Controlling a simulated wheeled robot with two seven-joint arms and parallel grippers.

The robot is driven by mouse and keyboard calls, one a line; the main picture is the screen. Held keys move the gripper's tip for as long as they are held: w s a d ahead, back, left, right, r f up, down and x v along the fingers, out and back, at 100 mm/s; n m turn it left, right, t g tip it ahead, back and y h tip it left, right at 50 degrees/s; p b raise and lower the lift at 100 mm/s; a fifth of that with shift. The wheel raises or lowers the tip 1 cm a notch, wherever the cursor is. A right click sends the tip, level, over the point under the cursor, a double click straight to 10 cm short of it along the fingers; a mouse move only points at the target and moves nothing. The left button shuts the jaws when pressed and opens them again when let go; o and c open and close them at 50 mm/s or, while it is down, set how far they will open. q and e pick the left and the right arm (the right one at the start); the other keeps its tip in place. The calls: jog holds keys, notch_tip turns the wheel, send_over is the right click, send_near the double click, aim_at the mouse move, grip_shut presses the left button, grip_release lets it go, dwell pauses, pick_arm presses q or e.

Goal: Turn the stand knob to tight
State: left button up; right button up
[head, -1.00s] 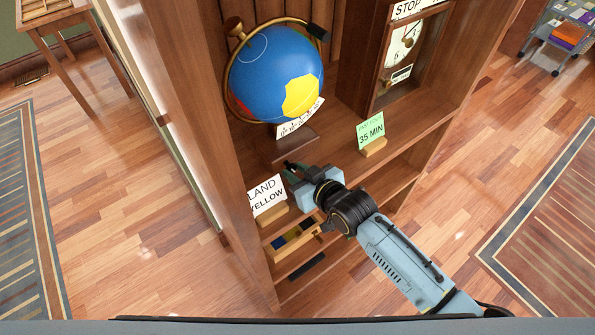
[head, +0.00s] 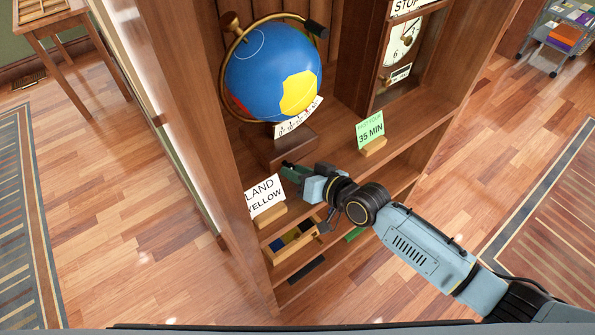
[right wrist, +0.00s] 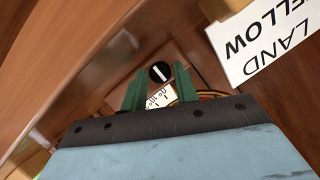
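The stand knob (right wrist: 160,72) is a round black knob with a white bar, on the wooden globe stand. The bar is tilted in the right wrist view. The globe stand (head: 284,148) shows in the head view under the blue globe (head: 270,75), but its knob cannot be made out there. My right gripper (head: 286,168) is just in front of the stand. In the right wrist view its green fingers (right wrist: 160,68) are apart, one on each side of the knob's outline. My left gripper is out of view.
A "LAND YELLOW" card (head: 265,196) stands left of my right gripper, and a green "35 MIN" card (head: 370,130) stands to its right. A clock (head: 402,45) is at the back right. Below is a small compartmented tray (head: 290,252). Bookcase sides bound the shelf.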

jog(key=o, duration=0.3)
jog(key=p+v, duration=0.1)
jog(key=v, duration=1.2)
jog(key=shift+d, duration=0.15)
jog(key=w+d+f+m+h, duration=0.1)
jog(key=d+f+h, duration=0.45)
jog(key=f, duration=0.75)
jog(key=s+d+f+g+h, duration=0.1)
jog(key=s+d+f, duration=0.3)
jog(key=f, duration=0.4)
jog(key=s+d+f+g+h, duration=0.1)
jog(key=s+d+f, duration=0.25)
jog(key=f, duration=0.45)
jog(key=s+f+g+h, duration=0.1)
jog(key=s+f+g, duration=0.1)
jog(key=s+f, duration=0.3)
jog(key=s+d+f+g+b, duration=0.1)
jog(key=s+f, duration=0.4)
jog(key=s, duration=0.9)
jog(key=s+d+f+g+h, duration=0.1)
jog(key=s+f+g, duration=0.2)
jog(key=s, duration=0.7)
notch_tip(320, 180, down, 2)
jog(key=shift+s+f+g+h, duration=0.1)
jog(key=shift+s+g+h, duration=0.1)
jog(key=shift+g+h, duration=0.15)
